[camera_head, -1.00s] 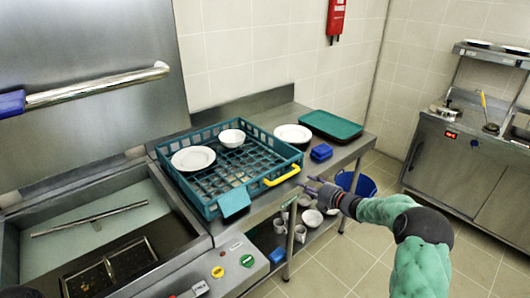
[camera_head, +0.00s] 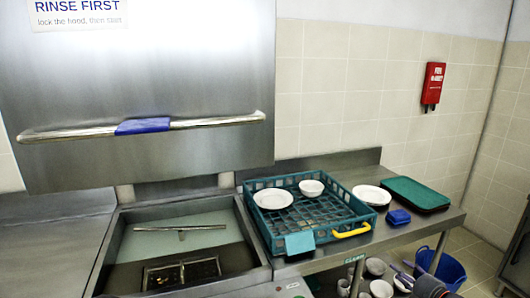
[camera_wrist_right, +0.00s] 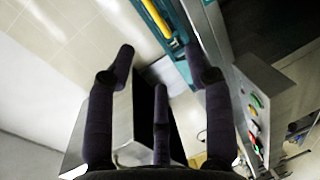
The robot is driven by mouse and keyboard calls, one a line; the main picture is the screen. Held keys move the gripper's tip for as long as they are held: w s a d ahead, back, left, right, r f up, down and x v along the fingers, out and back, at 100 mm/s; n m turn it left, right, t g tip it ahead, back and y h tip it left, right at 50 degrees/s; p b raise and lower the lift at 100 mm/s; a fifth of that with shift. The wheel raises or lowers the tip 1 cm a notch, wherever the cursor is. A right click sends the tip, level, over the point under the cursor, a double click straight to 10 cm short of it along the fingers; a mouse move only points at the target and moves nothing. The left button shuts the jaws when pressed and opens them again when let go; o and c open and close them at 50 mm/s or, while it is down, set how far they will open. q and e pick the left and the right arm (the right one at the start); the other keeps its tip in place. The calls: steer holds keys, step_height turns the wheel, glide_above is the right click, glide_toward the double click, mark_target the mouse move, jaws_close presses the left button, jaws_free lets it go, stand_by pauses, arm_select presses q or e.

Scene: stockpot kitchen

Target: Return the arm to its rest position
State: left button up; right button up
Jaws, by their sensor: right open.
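My right gripper (camera_head: 412,272) is at the lower right of the head view, below the front edge of the steel counter and partly cut off by the frame. In the right wrist view its dark fingers (camera_wrist_right: 160,75) are spread apart with nothing between them. The rack's yellow handle and teal side show beyond the fingertips there, apart from them. My left gripper is not in view.
The teal dish rack (camera_head: 318,234) holds a white plate (camera_head: 272,199) and a white bowl (camera_head: 311,188). The dishwasher hood (camera_head: 140,80) is raised. A blue bucket (camera_head: 450,272) stands below.

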steer(key=s+a+f+m+g, duration=0.25)
steer(key=a+f+m, duration=0.25)
steer(key=a+f, duration=0.25)
steer(key=s+a+f+m+g, duration=0.1)
steer(key=s+a+f+m, duration=0.35)
steer(key=a+f, duration=0.35)
steer(key=s+a+f+m+g, duration=0.2)
steer(key=s+a+f+m, duration=0.1)
steer(key=a+f+m, duration=0.5)
steer(key=s+a+f+m+g, duration=0.2)
steer(key=s+a+f+g, duration=0.1)
steer(key=s, duration=0.6)
steer(key=s+a+f+m+g, duration=0.2)
steer(key=s+a, duration=0.3)
steer(key=s, duration=0.4)
steer(key=s+a+f+m+g, duration=0.2)
steer(key=s+a+f+g, duration=0.2)
steer(key=s, duration=0.5)
steer(key=shift+s+f+h, duration=0.35)
steer(key=shift+f+h, duration=0.05)
steer(key=shift+f, duration=0.05)
steer(key=shift+m, duration=0.25)
